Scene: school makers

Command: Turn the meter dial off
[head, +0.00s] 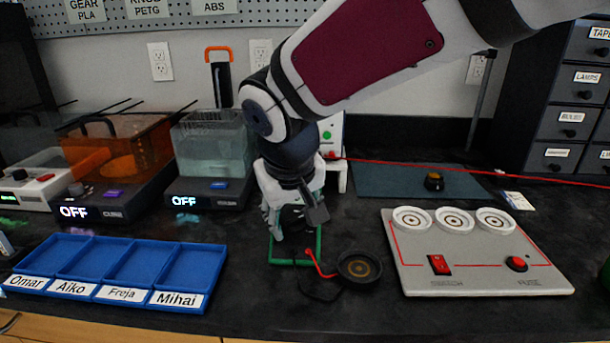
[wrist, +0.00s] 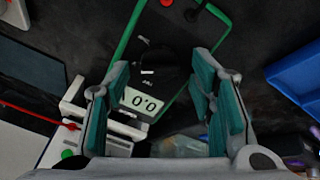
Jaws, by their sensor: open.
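The meter (head: 318,246) is a dark unit with a green frame, lying on the black bench in the head view, mostly hidden behind my gripper (head: 296,215). In the wrist view the meter (wrist: 127,35) shows its black face, and its lit display (wrist: 140,101) reads 0.0. The round black dial (wrist: 151,64) has a pale mark and sits just above the display in the picture. My gripper (wrist: 163,68) is open, with its teal-padded fingers on either side of the dial area. I cannot tell whether either finger touches the dial.
A black round part (head: 359,268) with a red lead lies right of the meter. A grey switch board (head: 480,272) is farther right. A blue labelled tray (head: 130,252) is to the left. Two machines with OFF displays (head: 205,192) stand behind. A red cable (head: 420,166) crosses behind.

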